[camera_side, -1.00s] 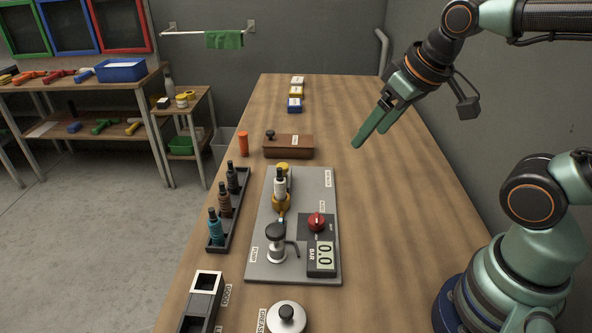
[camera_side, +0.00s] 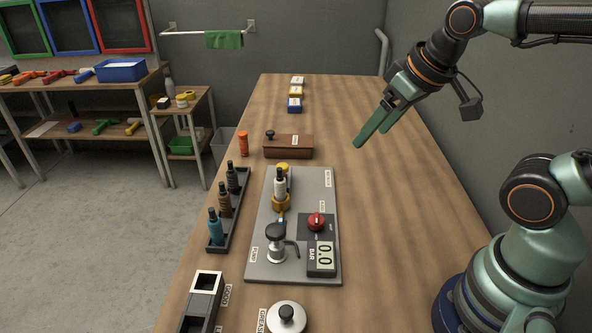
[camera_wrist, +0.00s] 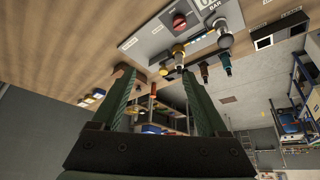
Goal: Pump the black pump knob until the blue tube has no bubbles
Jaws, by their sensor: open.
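The black pump knob (camera_side: 276,231) tops a metal pump body (camera_side: 277,251) at the front left of the grey plate (camera_side: 262,269). A short blue tube (camera_side: 281,216) shows just behind the knob, very small; I cannot tell whether it holds bubbles. A white-and-black bottle (camera_side: 280,185) stands upright in a yellow holder (camera_side: 281,203) behind it. The gauge (camera_side: 321,258) reads 0.0 BAR, with a red knob (camera_side: 316,222) behind it. My gripper (camera_side: 358,144) is open and empty, high above the table, behind and right of the plate. Its green fingers (camera_wrist: 160,80) spread apart in the wrist view.
A black tray (camera_side: 214,245) with several bottles stands left of the plate. A two-hole box (camera_side: 203,296) and a grease pot (camera_side: 286,318) stand in front. A wooden box (camera_side: 288,147) and an orange cylinder (camera_side: 243,144) stand behind.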

